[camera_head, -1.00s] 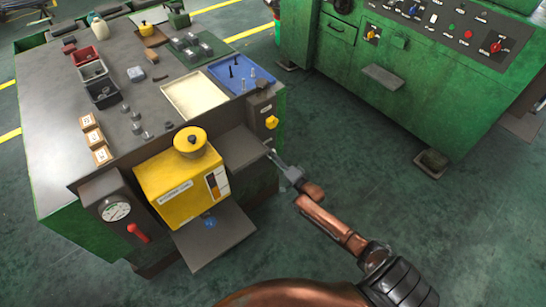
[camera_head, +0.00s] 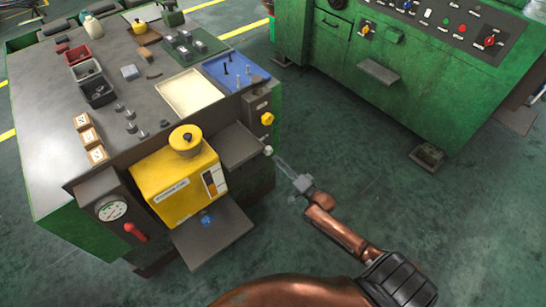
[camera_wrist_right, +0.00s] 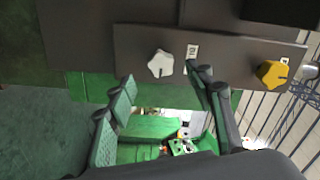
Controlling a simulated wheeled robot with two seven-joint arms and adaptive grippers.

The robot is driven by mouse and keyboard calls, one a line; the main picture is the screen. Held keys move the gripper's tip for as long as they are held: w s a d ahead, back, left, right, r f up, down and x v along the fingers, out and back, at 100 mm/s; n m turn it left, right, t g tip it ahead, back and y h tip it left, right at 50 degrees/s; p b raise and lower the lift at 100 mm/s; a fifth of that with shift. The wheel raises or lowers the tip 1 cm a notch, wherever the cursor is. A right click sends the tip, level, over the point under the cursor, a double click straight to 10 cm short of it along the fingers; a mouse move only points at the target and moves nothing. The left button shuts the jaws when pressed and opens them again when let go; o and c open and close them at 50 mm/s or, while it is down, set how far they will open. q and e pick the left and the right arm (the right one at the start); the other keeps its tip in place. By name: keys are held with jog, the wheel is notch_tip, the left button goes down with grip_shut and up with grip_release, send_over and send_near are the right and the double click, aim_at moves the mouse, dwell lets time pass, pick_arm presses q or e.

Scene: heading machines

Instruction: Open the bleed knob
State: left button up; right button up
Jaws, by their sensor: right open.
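A white lobed knob (camera_wrist_right: 160,63) and a yellow knob (camera_wrist_right: 272,73) sit on a dark panel in the right wrist view. A small label lies between them, but I cannot read which is the bleed knob. In the head view the yellow knob (camera_head: 267,118) is on the bench's right end, and the white knob (camera_head: 268,150) is below it. My right gripper (camera_head: 282,164) is open and empty, just right of and below the white knob. In the wrist view its fingers (camera_wrist_right: 166,90) are spread below the white knob, apart from it. My left gripper is not in view.
A yellow unit (camera_head: 175,185) with a red lever beside it stands at the bench front. A blue tray (camera_head: 236,72) and cream tray (camera_head: 190,93) lie on top. A green machine (camera_head: 400,90) stands at right.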

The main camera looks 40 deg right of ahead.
jog(key=shift+s+d, duration=0.15)
jog(key=shift+s, duration=2.1)
jog(key=s+f+n+g+h+p, duration=0.1)
jog(key=s+f+n+g, duration=0.15)
jog(key=s+f, duration=0.6)
jog(key=s+f+n+g+p, duration=0.1)
jog(key=s+f+n+g, duration=0.15)
jog(key=s+f, duration=0.65)
jog(key=s+f+n+g+h+p, duration=0.15)
jog(key=s+f+g, duration=0.25)
jog(key=f, duration=0.9)
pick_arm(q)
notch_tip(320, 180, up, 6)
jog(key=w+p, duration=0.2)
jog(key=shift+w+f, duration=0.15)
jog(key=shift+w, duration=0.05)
pick_arm(e)
jog(key=s+a+f+n+g, duration=0.2)
jog(key=s+a+f+g, duration=0.1)
jog(key=s, duration=0.9)
jog(key=s+a+f+n+g, duration=0.2)
jog(key=s+f, duration=0.4)
jog(key=s, duration=0.6)
jog(key=s+a+f+n+g, duration=0.3)
jog(key=s+a+f+n, duration=0.1)
jog(key=s, duration=0.8)
jog(key=shift+s+a+f+g+y, duration=0.25)
jog(key=shift+a+f+g+y, duration=0.15)
jog(key=shift+a, duration=0.4)
